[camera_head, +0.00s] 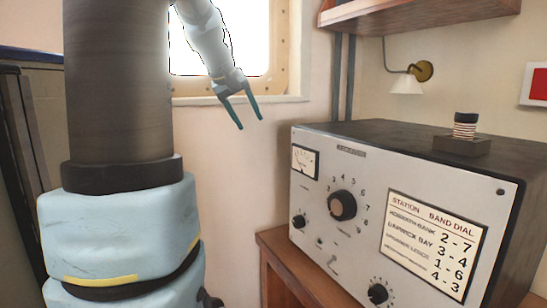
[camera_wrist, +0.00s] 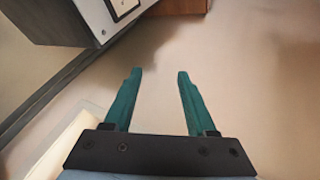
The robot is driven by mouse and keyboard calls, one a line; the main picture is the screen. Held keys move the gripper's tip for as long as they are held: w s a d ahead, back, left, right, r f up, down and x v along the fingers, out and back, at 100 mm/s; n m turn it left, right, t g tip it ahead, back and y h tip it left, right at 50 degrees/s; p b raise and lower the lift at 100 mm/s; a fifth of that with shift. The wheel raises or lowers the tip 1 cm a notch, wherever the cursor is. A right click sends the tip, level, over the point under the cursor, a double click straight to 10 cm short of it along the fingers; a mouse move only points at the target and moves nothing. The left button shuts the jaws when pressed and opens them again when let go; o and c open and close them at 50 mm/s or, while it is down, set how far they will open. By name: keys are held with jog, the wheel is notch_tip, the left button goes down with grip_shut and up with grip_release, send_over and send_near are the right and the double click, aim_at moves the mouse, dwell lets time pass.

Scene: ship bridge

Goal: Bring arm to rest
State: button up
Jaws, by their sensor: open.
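My gripper (camera_head: 243,113) hangs in the air in front of the wall below the window, with its two green fingers apart and nothing between them. It is left of and above the radio set, apart from it. In the wrist view my gripper (camera_wrist: 158,75) is also open and empty, with its fingers against a blurred pale surface. My blue arm link and dark column fill the left of the head view and hide part of the room.
A grey radio set (camera_head: 325,240) with dials and a station card (camera_head: 432,243) stands on a wooden table (camera_head: 283,250). A coil on a dark block (camera_head: 461,146) sits on top. A wall lamp (camera_head: 407,82) and a wooden shelf (camera_head: 420,12) are above. The wall (camera_head: 235,165) below my gripper is bare.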

jog(key=s+f+m+g+y, duration=0.2)
jog(key=s+f, duration=0.8)
jog(key=f, duration=0.4)
jog(key=s+f+m+g+y+b, duration=0.1)
jog(key=s+f+g, duration=0.1)
jog(key=s+f, duration=0.9)
notch_tip(320, 180, down, 3)
jog(key=shift+f+m+y+b, duration=0.1)
jog(key=shift+m+y+b, duration=0.2)
jog(key=shift+m+y, duration=0.1)
